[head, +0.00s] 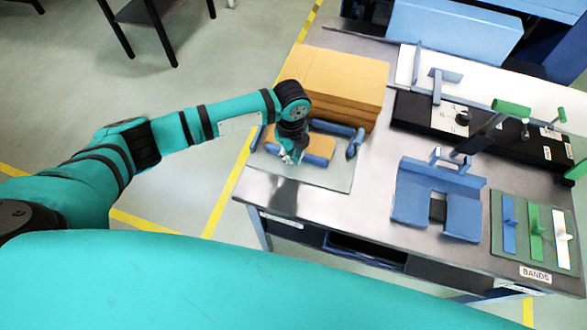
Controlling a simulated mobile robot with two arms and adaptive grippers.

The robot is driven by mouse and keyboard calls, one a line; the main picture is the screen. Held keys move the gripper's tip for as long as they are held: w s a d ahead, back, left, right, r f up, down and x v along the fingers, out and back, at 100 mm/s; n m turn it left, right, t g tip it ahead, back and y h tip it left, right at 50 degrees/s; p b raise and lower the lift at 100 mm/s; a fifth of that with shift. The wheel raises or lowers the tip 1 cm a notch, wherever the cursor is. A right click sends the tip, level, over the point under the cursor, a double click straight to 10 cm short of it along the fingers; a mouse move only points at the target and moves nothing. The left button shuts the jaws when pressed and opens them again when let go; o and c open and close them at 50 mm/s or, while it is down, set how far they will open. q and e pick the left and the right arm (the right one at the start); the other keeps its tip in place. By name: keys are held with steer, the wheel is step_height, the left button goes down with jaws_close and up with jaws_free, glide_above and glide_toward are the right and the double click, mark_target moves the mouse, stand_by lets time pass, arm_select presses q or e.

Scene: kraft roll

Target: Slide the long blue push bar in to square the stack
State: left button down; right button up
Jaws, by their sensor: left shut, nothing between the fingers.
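A low stack of orange-brown kraft sheets (318,147) lies on a grey-green board (333,178) at the table's left end. Blue bars stand around it: one along the back (335,128), a short one at the right (355,143), one at the front (317,160) and one at the left (256,138). I cannot tell for sure which is the long push bar. My left gripper (287,157) points down at the stack's front left, close to the front bar. It is shut and empty; contact with the bar is unclear. The gripper and wrist hide part of the stack. My right gripper is out of view.
A tall pile of brown kraft blocks (335,78) stands right behind the board. To the right are a blue slotted fixture (413,200), a black device with a dial (483,130) and a green tray (500,245) with coloured bands. The metal tabletop between is clear.

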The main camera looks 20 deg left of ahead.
arm_select(q)
steer(key=shift+w+d+b, duration=0.1)
steer(key=shift+w+b, duration=0.9)
steer(key=shift+w, duration=1)
steer(key=shift+s+r+p, duration=0.15)
steer(key=shift+s+p, duration=0.1)
steer(key=shift+p, duration=0.25)
steer(key=shift+s+p, duration=0.7)
steer(key=shift+p, duration=0.1)
steer(key=s+p, duration=0.3)
steer(key=s, duration=0.1)
steer(key=shift+s+p, duration=0.75)
step_height(320, 180, up, 7)
steer(key=p, duration=0.6)
steer(key=shift+p, duration=0.4)
